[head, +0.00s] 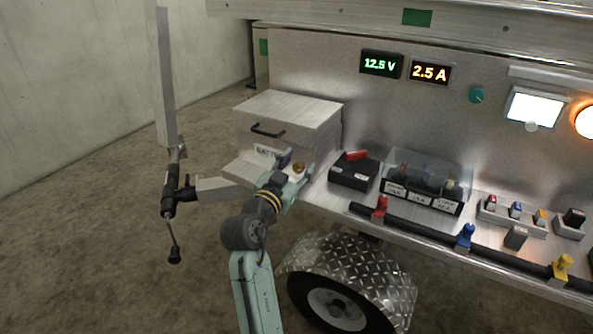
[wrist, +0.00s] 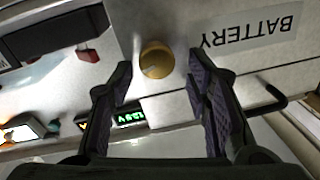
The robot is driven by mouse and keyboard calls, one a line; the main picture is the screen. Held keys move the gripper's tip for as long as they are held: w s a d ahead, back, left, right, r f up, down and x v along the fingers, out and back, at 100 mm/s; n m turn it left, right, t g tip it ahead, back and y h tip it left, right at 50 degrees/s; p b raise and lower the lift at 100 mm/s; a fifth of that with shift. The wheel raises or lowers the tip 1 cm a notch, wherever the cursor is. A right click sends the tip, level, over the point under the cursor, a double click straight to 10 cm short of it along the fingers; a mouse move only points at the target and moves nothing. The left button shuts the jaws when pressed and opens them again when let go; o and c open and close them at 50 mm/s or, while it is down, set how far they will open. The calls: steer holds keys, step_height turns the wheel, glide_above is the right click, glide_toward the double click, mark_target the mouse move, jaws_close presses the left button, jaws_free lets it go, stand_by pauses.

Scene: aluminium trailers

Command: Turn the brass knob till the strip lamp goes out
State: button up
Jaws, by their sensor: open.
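In the wrist view the brass knob (wrist: 157,60) lies between the fingertips, with a gap on each side. My gripper (wrist: 160,78) is open and holds nothing; in the head view my gripper (head: 287,175) partly covers the area around the knob. A lit white panel (head: 535,106) and a glowing orange round lamp (head: 586,122) show at the right. A long pale strip (head: 553,80) runs above the panel; I cannot tell whether it is the strip lamp.
The battery box (head: 288,112) has a black handle. Green 12.5 V (head: 381,64) and orange 2.5 A (head: 430,73) displays are lit. A black box with a red lever (head: 354,171) and a clear-covered unit (head: 430,180) stand to the right. A treaded wheel guard (head: 348,268) is below.

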mark_target(303, 128)
step_height(303, 128, up, 9)
steer(key=shift+f, duration=0.2)
